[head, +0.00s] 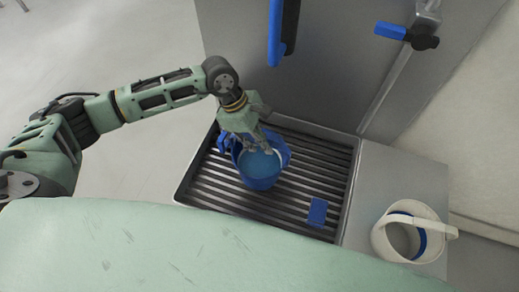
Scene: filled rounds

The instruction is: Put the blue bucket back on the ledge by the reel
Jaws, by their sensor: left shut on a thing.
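The blue bucket (262,180) is over the dark slatted grate, with a lighter blue, liquid-like surface inside. My left gripper (264,148) reaches down to its far rim and is shut on the bucket; the fingers partly hide that rim. I cannot tell whether the bucket's base touches the grate. A grey ledge (380,179) runs along the right side of the grate. I cannot make out a reel for certain. My right gripper is not in view.
A white pail (388,238) with a raised handle and blue inner band stands on the ledge's near end. A small blue block (317,211) lies on the grate (336,170). A blue-handled fitting (281,35) hangs above; a blue lever (390,30) is upper right. The ledge's far part is clear.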

